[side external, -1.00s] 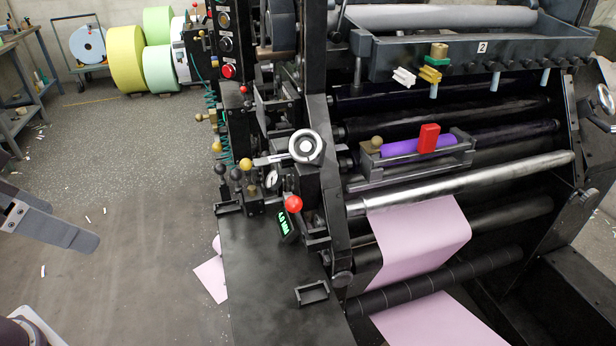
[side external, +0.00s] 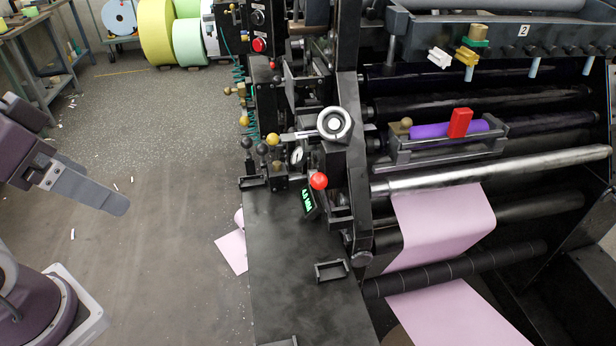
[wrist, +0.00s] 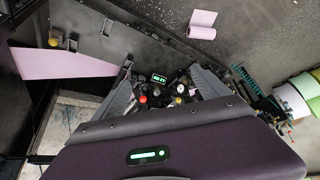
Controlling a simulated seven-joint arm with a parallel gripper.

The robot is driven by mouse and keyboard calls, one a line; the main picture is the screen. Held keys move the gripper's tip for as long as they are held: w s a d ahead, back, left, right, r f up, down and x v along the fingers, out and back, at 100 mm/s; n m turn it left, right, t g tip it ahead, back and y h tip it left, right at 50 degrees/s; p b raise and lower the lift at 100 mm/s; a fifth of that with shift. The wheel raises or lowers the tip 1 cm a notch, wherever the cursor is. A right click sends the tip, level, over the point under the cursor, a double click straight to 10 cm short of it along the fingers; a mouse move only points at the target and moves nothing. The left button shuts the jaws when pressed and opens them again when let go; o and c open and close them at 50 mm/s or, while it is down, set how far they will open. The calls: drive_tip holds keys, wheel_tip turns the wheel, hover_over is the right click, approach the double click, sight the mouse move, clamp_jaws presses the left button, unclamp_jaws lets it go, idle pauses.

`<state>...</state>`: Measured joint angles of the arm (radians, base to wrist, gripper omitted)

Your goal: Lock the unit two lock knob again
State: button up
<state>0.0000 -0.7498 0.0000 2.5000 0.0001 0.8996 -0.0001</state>
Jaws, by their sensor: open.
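The press unit marked "2" (side external: 523,30) stands at the upper right of the side view. On its rail are a yellow and green knob (side external: 472,45) and a white star-shaped knob (side external: 440,58). A round white-rimmed handwheel (side external: 335,124) and a red ball knob (side external: 318,181) sit on the near frame. I cannot tell which of these is the lock knob. My gripper (side external: 122,205) is at the left over the floor, well apart from the press. In the wrist view my gripper (wrist: 163,80) is open and empty, with the red ball knob (wrist: 143,99) visible between its fingers.
A dark metal table (side external: 300,290) extends towards the camera. Several ball-topped levers (side external: 262,150) and a green display (side external: 308,200) stand at its back. A purple roller with a red block (side external: 460,123) lies on the press. Coloured rolls (side external: 156,30) are far off; the floor between is mostly clear.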

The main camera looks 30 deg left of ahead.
sight(309, 178)
drive_tip(key=shift+n+t+y, duration=0.3)
drive_tip(key=shift+t+y, duration=0.2)
drive_tip(key=w, duration=0.2)
drive_tip(key=w+a+r, duration=0.1)
drive_tip(key=w, duration=0.1)
drive_tip(key=w+a, duration=0.1)
drive_tip(key=w, duration=0.1)
drive_tip(key=shift+w+r, duration=0.15)
drive_tip(key=shift+w, duration=0.25)
drive_tip(key=c, duration=0.6)
drive_tip(key=w+a+f+t+h, duration=0.1)
drive_tip(key=w+a+f+t, duration=0.15)
drive_tip(key=w, duration=1.25)
drive_tip(key=w+a+f+t, duration=0.2)
drive_tip(key=w+t, duration=0.1)
drive_tip(key=w, duration=1.2)
drive_tip(key=shift+c, duration=0.2)
drive_tip(key=w+d+f+m+h, duration=0.1)
drive_tip(key=w+d+f+h, duration=0.1)
drive_tip(key=f+h, duration=0.35)
drive_tip(key=w+d+f+h, duration=0.2)
drive_tip(key=f, duration=0.7)
drive_tip(key=s+d+f+h, duration=0.4)
drive_tip(key=s+f+h, duration=0.15)
drive_tip(key=f, duration=0.25)
drive_tip(key=shift+t, duration=0.35)
drive_tip(key=x, duration=0.6)
drive_tip(key=shift+s+d, duration=0.1)
drive_tip(key=shift+s, duration=0.05)
clamp_jaws()
